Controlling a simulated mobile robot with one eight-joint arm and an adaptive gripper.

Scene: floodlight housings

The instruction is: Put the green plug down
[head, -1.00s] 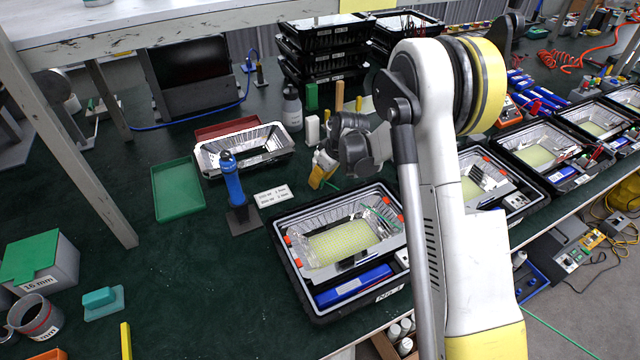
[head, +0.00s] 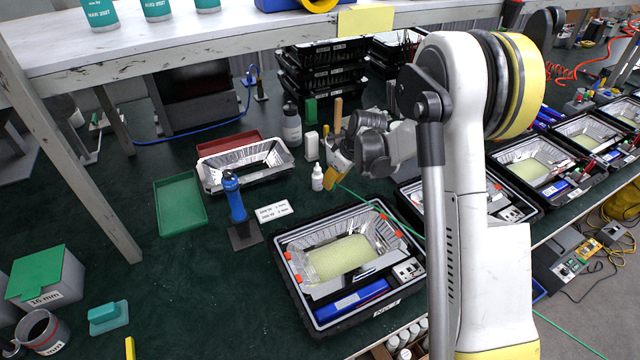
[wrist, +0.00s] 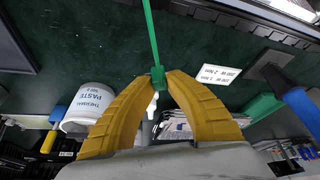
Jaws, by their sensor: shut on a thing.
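My gripper (wrist: 163,78) has its yellow fingers closed on the small green plug (wrist: 157,80) at their tips. A green cable (wrist: 151,35) runs from the plug up out of the wrist view. In the head view my gripper (head: 332,182) is above the bench, behind the nearest floodlight housing and beside a small white bottle (head: 317,179). The plug is hard to make out there, but the green cable (head: 365,200) runs from the fingers to the right, past the back of the housing. I cannot tell how high the plug is above the bench.
The nearest housing (head: 289,268) stands in front, with an LED panel inside. A white label card (head: 273,211) and a blue tool on a stand (head: 234,200) are to its left. A green tray (head: 180,202) lies farther left. A thermal paste tub (wrist: 88,106) shows in the wrist view.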

